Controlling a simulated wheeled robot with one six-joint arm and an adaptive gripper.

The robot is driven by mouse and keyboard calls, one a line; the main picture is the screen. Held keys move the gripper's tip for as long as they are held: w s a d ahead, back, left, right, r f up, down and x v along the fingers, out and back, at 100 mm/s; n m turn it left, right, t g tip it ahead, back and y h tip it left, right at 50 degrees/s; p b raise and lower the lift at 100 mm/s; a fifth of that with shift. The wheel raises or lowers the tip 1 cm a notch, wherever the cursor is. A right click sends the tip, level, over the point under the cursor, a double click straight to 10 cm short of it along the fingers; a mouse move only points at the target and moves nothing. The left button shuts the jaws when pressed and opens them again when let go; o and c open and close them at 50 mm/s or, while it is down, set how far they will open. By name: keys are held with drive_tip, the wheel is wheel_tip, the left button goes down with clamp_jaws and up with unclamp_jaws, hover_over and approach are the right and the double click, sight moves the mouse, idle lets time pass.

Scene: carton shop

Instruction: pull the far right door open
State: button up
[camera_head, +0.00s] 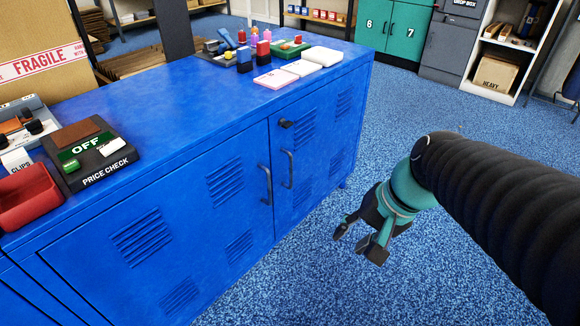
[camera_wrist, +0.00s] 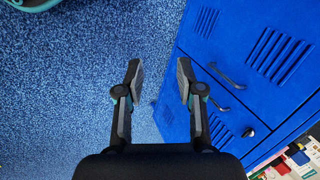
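The far right door (camera_head: 315,140) of the blue cabinet is shut, flush with the front. Its bar handle (camera_head: 287,168) stands upright near the door's left edge, below a dark knob (camera_head: 287,123). In the wrist view the door's handle (camera_wrist: 218,103) and knob (camera_wrist: 248,132) lie to the right of my fingers. My gripper (camera_head: 357,243) is in front of the right door, over the floor and apart from the cabinet. In the wrist view my gripper (camera_wrist: 159,70) is open, with floor between its fingers and nothing held.
The neighbouring left door (camera_head: 170,225) is shut, with its own handle (camera_head: 265,184) close to the right door's handle. The cabinet top (camera_head: 185,110) carries a red bin, a price-check stand and small goods. Blue carpet (camera_head: 290,275) in front is clear. Green lockers (camera_head: 392,30) stand behind.

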drive_tip(key=w+a+f+m+y+b, duration=0.1)
drive_tip(key=w+a+f+m+y, duration=0.1)
drive_tip(key=w+m+y, duration=0.15)
drive_tip(key=w+a+f+m+g+y, duration=0.1)
drive_tip(key=w+a+f+m+y, duration=0.1)
drive_tip(key=w, duration=0.3)
drive_tip(key=w+a+f+m+y+b, duration=0.1)
drive_tip(key=w+a+m+y, duration=0.1)
drive_tip(key=w+m, duration=0.15)
drive_tip(key=w+d+f+m+t+y+b, duration=0.1)
drive_tip(key=w+d+f+m+t+y, duration=0.15)
drive_tip(key=w+f+m+t, duration=0.4)
drive_tip(key=w+d+f+m+t+y, duration=0.1)
drive_tip(key=w+d+f+m+y, duration=0.2)
drive_tip(key=w, duration=0.6)
drive_tip(key=h, duration=0.1)
hover_over(291, 185)
drive_tip(key=shift+w+a+m+b, duration=0.1)
drive_tip(key=shift+w+m+b, duration=0.25)
clamp_jaws()
